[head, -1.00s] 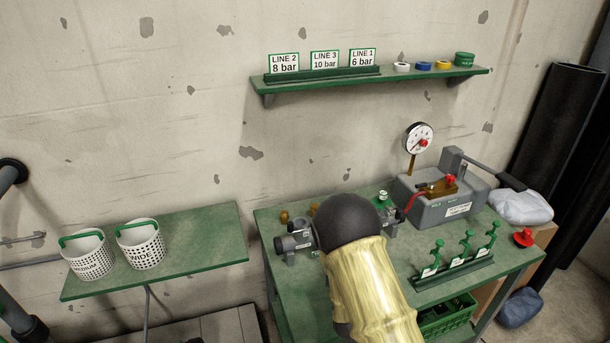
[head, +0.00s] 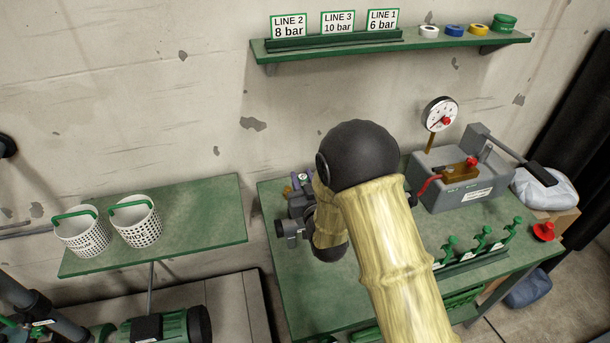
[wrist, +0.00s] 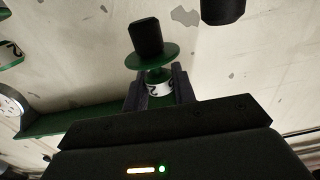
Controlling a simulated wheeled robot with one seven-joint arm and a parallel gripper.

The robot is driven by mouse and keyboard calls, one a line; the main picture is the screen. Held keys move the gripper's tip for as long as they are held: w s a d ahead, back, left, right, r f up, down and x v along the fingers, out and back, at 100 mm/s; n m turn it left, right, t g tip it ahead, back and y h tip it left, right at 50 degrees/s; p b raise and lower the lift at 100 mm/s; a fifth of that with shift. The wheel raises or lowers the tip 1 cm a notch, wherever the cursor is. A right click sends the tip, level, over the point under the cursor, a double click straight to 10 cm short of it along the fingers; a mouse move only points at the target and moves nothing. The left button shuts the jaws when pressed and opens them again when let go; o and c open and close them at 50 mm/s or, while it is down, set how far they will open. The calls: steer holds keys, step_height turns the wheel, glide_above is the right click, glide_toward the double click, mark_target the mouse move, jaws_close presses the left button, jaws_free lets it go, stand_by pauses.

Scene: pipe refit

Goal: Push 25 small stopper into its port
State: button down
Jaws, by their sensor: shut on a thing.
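In the wrist view the small stopper (wrist: 152,58) has a black plug, a green disc and a white collar marked with a 2; any further digit is hidden. My gripper (wrist: 157,88) is shut on its collar, with the black plug pointing away from the palm. A dark round pipe end (wrist: 222,10) shows at the upper right, apart from the stopper; I cannot tell whether it is the port. In the head view a grey pipe fitting (head: 290,230) stands on the green bench, partly hidden by my arm. My arm hides much of the work area there.
The pump box (head: 450,180) with its gauge (head: 440,113) stands at the bench's right. A rack with green-handled stoppers (head: 480,245) is in front of it. A wall shelf (head: 390,42) holds pressure cards and tape rolls. Two white baskets (head: 136,225) stand on the left side table.

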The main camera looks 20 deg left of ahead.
steer(key=shift+w+f+b, duration=0.15)
steer(key=shift+f+b, duration=0.25)
steer(key=shift+f, duration=0.3)
steer(key=shift+s+a+f+b, duration=0.15)
steer(key=shift+f+b, duration=0.2)
steer(key=shift+f, duration=0.25)
steer(key=shift+s+f+b, duration=0.1)
steer(key=shift+f+b, duration=0.2)
steer(key=shift+f, duration=0.3)
steer(key=shift+w+d+f+b, duration=0.15)
steer(key=shift+f+b, duration=0.1)
steer(key=shift+f, duration=0.2)
steer(key=shift+w+d+f+b, duration=0.1)
steer(key=shift+f+b, duration=0.1)
steer(key=shift+f, duration=0.25)
steer(key=shift+s+f, duration=0.1)
steer(key=shift+s, duration=0.05)
steer(key=shift+a, duration=0.1)
steer(key=shift+s+b, duration=0.1)
steer(key=shift+b, duration=0.55)
steer(key=shift+f+b, duration=0.6)
steer(key=c, duration=1.4)
jaws_free()
